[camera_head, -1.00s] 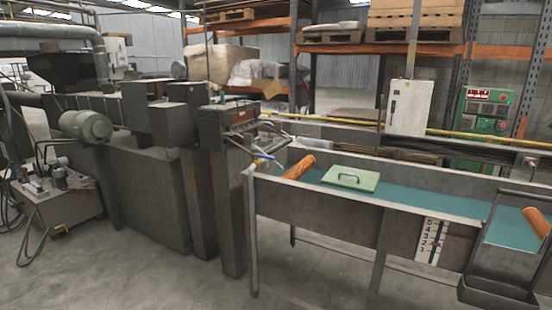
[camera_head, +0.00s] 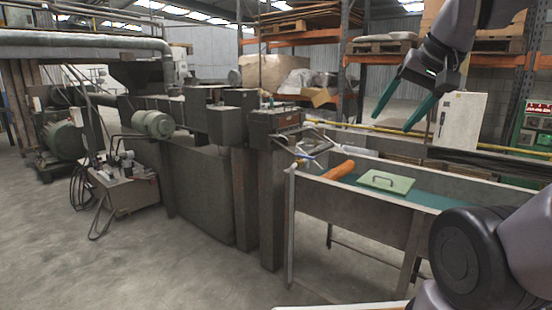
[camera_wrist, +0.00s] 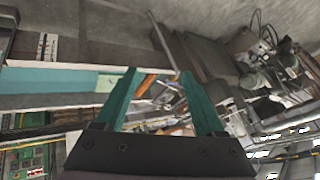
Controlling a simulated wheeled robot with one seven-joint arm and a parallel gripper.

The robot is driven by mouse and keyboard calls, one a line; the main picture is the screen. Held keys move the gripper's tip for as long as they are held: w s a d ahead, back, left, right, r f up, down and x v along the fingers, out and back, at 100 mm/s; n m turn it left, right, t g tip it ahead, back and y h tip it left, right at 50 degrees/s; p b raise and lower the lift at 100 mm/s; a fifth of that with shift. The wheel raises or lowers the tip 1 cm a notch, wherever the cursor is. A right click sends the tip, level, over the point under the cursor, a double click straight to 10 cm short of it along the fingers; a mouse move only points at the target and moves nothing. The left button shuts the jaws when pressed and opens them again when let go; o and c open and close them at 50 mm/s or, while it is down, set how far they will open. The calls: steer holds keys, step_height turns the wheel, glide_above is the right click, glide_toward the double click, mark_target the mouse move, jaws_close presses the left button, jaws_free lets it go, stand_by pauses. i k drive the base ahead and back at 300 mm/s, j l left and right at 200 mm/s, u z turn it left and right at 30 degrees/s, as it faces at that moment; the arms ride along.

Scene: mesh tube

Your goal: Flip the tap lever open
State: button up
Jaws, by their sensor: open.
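The tap lever (camera_head: 304,157) looks like a small blue handle at the near left corner of the water trough (camera_head: 350,212); it is too small to tell its exact position. My gripper (camera_head: 393,122) is in the air above and to the right of it, over the trough. Its two green fingers are spread apart with nothing between them. In the wrist view my gripper (camera_wrist: 159,75) points towards the trough end, well short of it. I cannot make out the lever clearly there.
An orange mesh tube (camera_head: 339,170) and a green lid with a handle (camera_head: 386,182) are at the trough. The dark extruder machine (camera_head: 222,125) stands left of it. A pale box (camera_head: 461,121) stands behind. The floor (camera_head: 190,265) in front is clear.

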mark_target(299, 156)
steer(key=i+u, duration=0.35)
steer(key=i, duration=0.7)
